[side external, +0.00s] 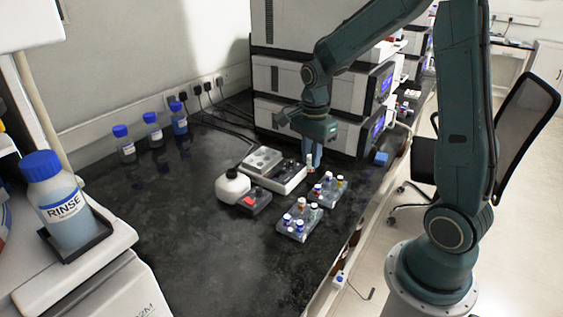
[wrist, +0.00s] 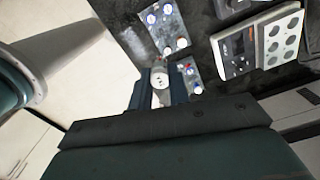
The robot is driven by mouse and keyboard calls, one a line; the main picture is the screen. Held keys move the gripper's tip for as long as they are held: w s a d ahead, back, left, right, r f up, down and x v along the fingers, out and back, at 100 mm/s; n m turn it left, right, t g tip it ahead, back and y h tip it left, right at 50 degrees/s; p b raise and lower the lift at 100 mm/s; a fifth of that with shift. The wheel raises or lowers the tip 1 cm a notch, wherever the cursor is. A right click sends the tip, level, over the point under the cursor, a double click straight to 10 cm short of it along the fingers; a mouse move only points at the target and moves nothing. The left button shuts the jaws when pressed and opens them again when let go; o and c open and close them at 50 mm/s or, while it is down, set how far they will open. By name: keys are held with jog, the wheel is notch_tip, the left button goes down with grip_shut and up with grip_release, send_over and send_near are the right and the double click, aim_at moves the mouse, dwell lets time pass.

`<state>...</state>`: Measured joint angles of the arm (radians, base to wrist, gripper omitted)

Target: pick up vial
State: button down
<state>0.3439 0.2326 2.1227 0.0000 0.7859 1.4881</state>
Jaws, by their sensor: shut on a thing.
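My gripper (side external: 315,157) points down above the bench near the back vial rack. It is shut on a vial (wrist: 159,80), whose pale round cap shows between the two fingers (wrist: 159,90) in the wrist view. In the side view the held vial (side external: 310,164) is small and partly covered by the fingers. Other capped vials stand in the back rack (side external: 328,201) and the front rack (side external: 300,238). In the wrist view the front rack (wrist: 166,30) is at the top and part of the back rack (wrist: 192,72) is right of the fingers.
Stacked instruments (side external: 330,110) rise behind my gripper. Blue-capped bottles (side external: 153,131) line the wall. The dark bench (side external: 190,240) is clear at front left.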

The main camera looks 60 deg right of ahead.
jog(key=shift+r, duration=0.35)
jog(key=shift+w, duration=0.15)
dwell(0.3)
jog(key=shift+w+d, duration=0.1)
jog(key=shift+w, duration=0.1)
jog(key=w+d+f, duration=0.3)
jog(key=w, duration=0.5)
jog(key=w+d+f, duration=0.2)
jog(key=w+d, duration=0.1)
jog(key=w, duration=0.4)
jog(key=w+d+f, duration=0.3)
jog(key=w+d, duration=0.1)
jog(key=w, duration=0.4)
jog(key=shift+w+f, duration=0.35)
jog(key=shift+f, duration=0.25)
jog(key=shift+f, duration=1.7)
jog(key=shift+f, duration=1.2)
dwell(0.8)
